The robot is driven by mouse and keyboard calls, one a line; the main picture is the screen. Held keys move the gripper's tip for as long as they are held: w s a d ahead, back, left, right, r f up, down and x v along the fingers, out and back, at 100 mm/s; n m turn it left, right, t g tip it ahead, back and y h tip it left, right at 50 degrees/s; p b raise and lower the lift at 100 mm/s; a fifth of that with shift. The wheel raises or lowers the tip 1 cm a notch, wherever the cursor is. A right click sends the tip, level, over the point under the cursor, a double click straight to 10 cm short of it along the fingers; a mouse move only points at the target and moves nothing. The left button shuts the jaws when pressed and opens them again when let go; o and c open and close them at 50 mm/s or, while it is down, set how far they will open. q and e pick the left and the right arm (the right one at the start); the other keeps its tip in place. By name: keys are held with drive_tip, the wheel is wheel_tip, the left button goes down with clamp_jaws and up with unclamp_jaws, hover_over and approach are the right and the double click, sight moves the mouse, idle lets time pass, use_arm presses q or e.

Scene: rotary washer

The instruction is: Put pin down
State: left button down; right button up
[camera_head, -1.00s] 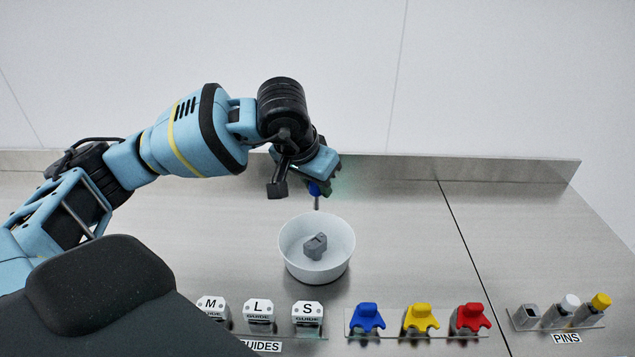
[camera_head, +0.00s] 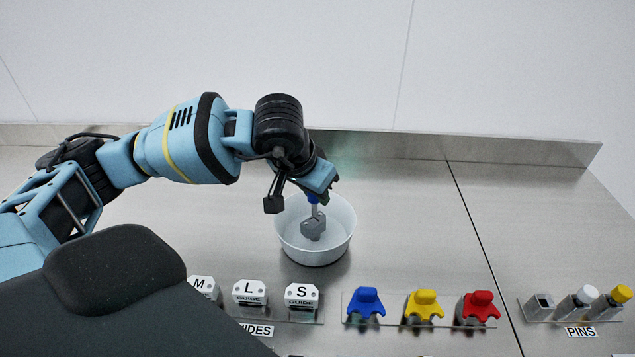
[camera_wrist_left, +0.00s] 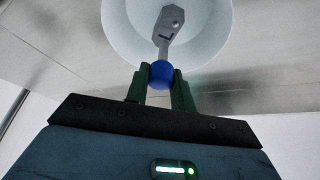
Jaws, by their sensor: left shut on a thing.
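The pin has a blue head (camera_head: 313,198) and a thin grey shaft. My left gripper (camera_head: 318,194) is shut on the blue head, which also shows between the green fingers in the left wrist view (camera_wrist_left: 161,73). The shaft points down into a white bowl (camera_head: 290,246). My right gripper is not in view.
A pin holder (camera_head: 540,308) at the right has white-topped and yellow-topped pins. Blue (camera_head: 366,302), yellow (camera_head: 424,305) and red (camera_head: 477,306) pieces stand in front, beside the guides M, L and S (camera_head: 302,296). A low back edge (camera_head: 480,165) bounds the table.

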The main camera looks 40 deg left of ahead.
use_arm(q)
drive_tip(key=shift+f, duration=0.1)
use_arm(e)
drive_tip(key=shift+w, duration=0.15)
use_arm(q)
drive_tip(key=c, duration=1.1)
unclamp_jaws()
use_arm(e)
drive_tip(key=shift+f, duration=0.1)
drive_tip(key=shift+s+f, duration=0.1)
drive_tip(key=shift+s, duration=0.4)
use_arm(q)
wheel_tip(320, 180, up, 7)
drive_tip(key=p, duration=0.3)
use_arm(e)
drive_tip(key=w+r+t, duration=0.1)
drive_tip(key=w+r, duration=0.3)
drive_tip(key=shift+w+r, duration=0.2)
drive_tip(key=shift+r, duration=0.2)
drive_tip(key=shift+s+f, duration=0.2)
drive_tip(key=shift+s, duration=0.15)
